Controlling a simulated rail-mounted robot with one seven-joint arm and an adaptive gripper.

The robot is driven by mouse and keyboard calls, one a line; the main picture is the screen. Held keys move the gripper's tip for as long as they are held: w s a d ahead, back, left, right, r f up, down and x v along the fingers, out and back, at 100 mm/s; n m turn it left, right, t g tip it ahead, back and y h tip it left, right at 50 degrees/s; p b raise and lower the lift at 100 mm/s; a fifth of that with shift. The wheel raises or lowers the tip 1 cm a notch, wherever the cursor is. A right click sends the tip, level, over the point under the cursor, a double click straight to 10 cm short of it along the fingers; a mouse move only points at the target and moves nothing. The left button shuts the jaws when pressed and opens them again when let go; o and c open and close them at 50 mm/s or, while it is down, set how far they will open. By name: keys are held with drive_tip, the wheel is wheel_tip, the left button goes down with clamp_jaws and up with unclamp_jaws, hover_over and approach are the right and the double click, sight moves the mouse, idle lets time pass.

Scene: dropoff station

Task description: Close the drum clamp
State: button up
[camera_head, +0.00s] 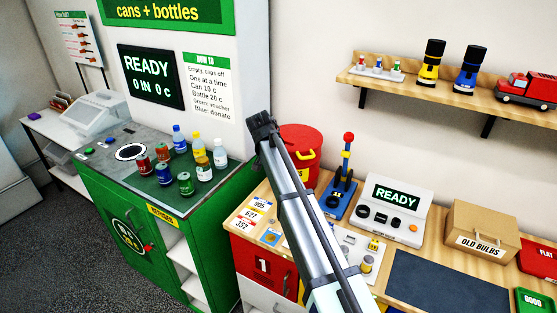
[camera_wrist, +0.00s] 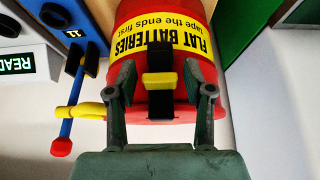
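In the wrist view the drum (camera_wrist: 150,18) appears upside down. A black bracket with a yellow block (camera_wrist: 160,81) is on its side, between my fingers. A yellow bar (camera_wrist: 86,109) sticks out left beside my left finger, which hides its inner end; I cannot tell how it joins the drum. My gripper (camera_wrist: 163,88) is open, fingers apart on either side of the bracket; contact is unclear. It also shows beside the drum in the head view (camera_head: 261,124).
A blue lever stand (camera_head: 341,190) with a red knob is close right of the drum. The green counter (camera_head: 150,215) with cans and bottles is left. A display box (camera_head: 392,208) and cardboard box (camera_head: 482,230) stand right. A wooden shelf (camera_head: 455,86) hangs above.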

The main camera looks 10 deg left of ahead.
drive_tip(key=shift+r, duration=0.1)
drive_tip(key=v, duration=1.2)
